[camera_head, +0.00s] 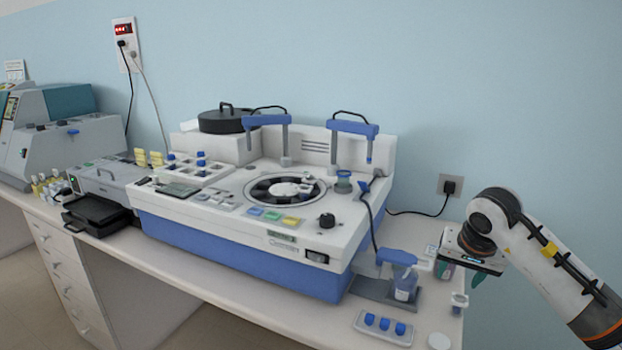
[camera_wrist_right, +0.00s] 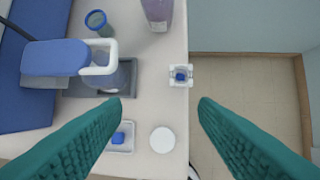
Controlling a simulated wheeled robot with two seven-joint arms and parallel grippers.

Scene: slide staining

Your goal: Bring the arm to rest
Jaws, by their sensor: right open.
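My right gripper (camera_wrist_right: 160,110) is open and empty, with its two teal fingers spread wide in the right wrist view. In the head view the right arm comes in from the right, and its gripper (camera_head: 472,275) hangs above the right end of the bench, beside the staining machine. Between the fingers in the wrist view, a small white holder with a blue centre (camera_wrist_right: 180,75) sits at the bench edge, below and apart from them. My left gripper is not in view.
The staining machine (camera_head: 240,235) fills the middle of the bench (camera_head: 110,250). A blue-topped dispenser (camera_head: 403,265), a tray with blue caps (camera_head: 384,329) and a white disc (camera_wrist_right: 162,140) lie near the right end. Open floor (camera_wrist_right: 240,85) lies beyond the edge.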

